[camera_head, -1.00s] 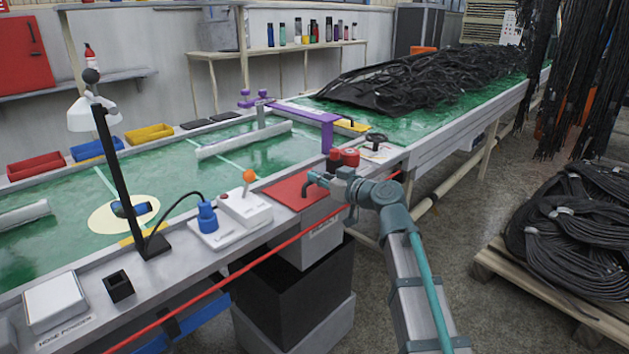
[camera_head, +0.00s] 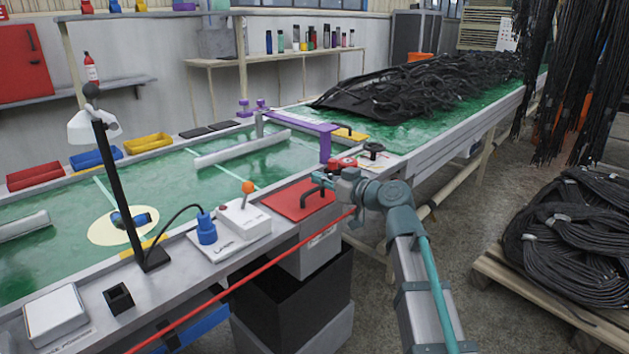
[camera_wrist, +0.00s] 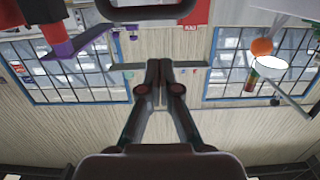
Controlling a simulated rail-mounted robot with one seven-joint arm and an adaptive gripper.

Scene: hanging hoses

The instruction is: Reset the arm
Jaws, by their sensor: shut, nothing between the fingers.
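My arm stands at the front edge of the green-topped table (camera_head: 215,160) in the head view, its upper part bent over toward the edge. My gripper (camera_head: 320,179) is small there, close to the black handle on a red plate (camera_head: 292,203); whether they touch cannot be told. In the wrist view my gripper (camera_wrist: 160,68) has both fingers together at the tips, with nothing between them. The black handle (camera_wrist: 145,13) shows beyond the fingertips at the top of that view, apart from them in the picture.
A purple bracket (camera_head: 325,145) and red parts (camera_head: 343,163) are near the gripper. A control box with an orange knob (camera_head: 245,215) and a black lamp post (camera_head: 117,180) stand to the left. Hoses lie on a pallet (camera_head: 515,285) at right; others hang above. Floor between is clear.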

